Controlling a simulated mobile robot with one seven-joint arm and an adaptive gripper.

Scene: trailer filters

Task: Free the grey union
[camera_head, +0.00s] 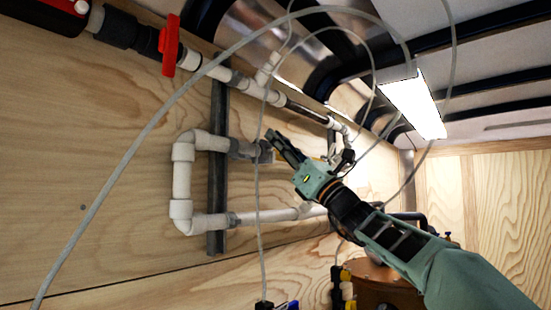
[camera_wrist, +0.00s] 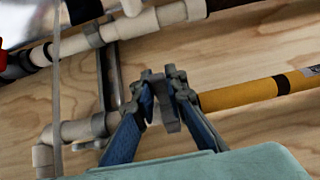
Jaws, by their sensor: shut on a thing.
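My gripper (camera_head: 277,143) reaches from the lower right to the middle pipe run on the wooden wall. In the wrist view my gripper (camera_wrist: 162,76) has its two blue-padded fingers closed on a grey piece, which looks like the grey union (camera_wrist: 167,117). In the head view the grey union (camera_head: 265,152) shows beside the fingertips, at the right end of the short grey fitting. A white pipe end (camera_wrist: 75,131) lies left of the fingers and a yellow pipe (camera_wrist: 255,92) to the right. The fingers hide whether the union touches either one.
A white pipe loop (camera_head: 182,180) is fixed to a grey upright strut (camera_head: 217,175). The upper pipe run carries a red valve handle (camera_head: 170,45). Thin clear hoses (camera_head: 150,130) hang across the view. A copper-coloured tank (camera_head: 385,290) stands below my arm.

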